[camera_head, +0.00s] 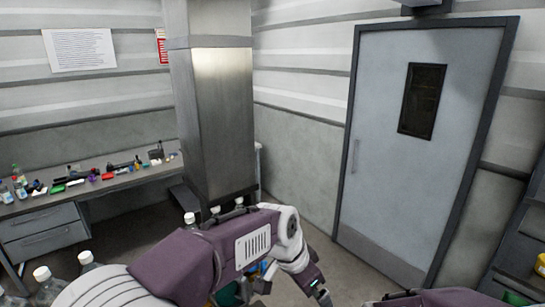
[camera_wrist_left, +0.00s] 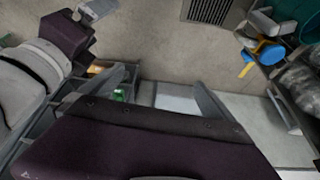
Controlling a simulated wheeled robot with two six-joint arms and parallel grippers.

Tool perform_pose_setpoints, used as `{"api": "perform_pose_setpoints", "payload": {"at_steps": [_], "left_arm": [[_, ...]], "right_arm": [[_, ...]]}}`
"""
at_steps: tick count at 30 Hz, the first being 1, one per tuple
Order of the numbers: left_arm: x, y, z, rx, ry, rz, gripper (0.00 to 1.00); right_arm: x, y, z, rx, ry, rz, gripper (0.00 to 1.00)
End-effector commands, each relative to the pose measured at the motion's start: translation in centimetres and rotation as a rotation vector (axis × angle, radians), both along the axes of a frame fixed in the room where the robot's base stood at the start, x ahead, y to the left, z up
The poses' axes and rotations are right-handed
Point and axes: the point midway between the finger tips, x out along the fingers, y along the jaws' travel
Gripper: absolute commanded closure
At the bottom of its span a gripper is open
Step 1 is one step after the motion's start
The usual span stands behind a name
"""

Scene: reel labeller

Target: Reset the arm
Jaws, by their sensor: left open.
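My left arm (camera_head: 180,262), purple and white, comes in from the bottom left of the head view and bends down. Its gripper (camera_head: 322,295) is small there, near the bottom edge. In the left wrist view the left gripper (camera_wrist_left: 163,92) has its two grey fingers wide apart, with nothing between them. Part of my right arm (camera_head: 430,298) shows as a purple piece at the bottom right of the head view. A purple and white arm part (camera_wrist_left: 60,38) of mine is at the upper left of the wrist view; its grey end is cut off, so its jaws cannot be judged.
A workbench (camera_head: 40,205) with bottles and small items stands at the left. A metal column (camera_head: 215,110) stands beside it and a closed grey door (camera_head: 400,170) at the right. Several white-capped bottles (camera_head: 88,260) are close to my left arm. Blue-and-yellow items (camera_wrist_left: 265,52) show in the wrist view.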

Motion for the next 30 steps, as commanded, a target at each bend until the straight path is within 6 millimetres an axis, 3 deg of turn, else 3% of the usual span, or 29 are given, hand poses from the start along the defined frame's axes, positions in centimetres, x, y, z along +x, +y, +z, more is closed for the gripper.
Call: {"api": "perform_pose_setpoints", "payload": {"at_steps": [1,8,14,17,20,24,27,30], "left_arm": [[0.5,0.7,-1.4,-0.003,-0.003,0.020,0.00],[2.1,4.7,-5.0,0.000,-0.001,0.118,0.00],[1.8,10.1,-11.0,0.037,0.042,0.229,0.00],[1.0,13.5,-15.1,0.059,0.075,0.312,0.00],[-0.7,17.5,-20.6,0.085,0.122,0.434,0.00],[-5.6,23.4,-29.5,0.125,0.213,0.671,0.00],[-9.7,25.6,-33.1,0.146,0.268,0.818,0.00],[-12.8,26.2,-34.5,0.158,0.301,0.926,0.00]], "right_arm": [[0.0,0.0,-1.7,0.000,0.002,0.000,0.03],[0.0,0.0,-5.4,0.000,0.002,0.000,0.03],[0.0,0.1,-9.5,0.000,0.002,0.000,0.03],[0.0,0.1,-12.1,0.000,0.002,0.000,0.03],[0.0,0.1,-15.3,0.000,0.002,0.000,0.03],[0.0,0.1,-19.8,0.000,0.002,0.000,0.03],[0.0,0.1,-20.7,0.000,0.002,0.000,0.03],[0.0,0.1,-19.8,0.000,0.002,0.000,0.03]]}}
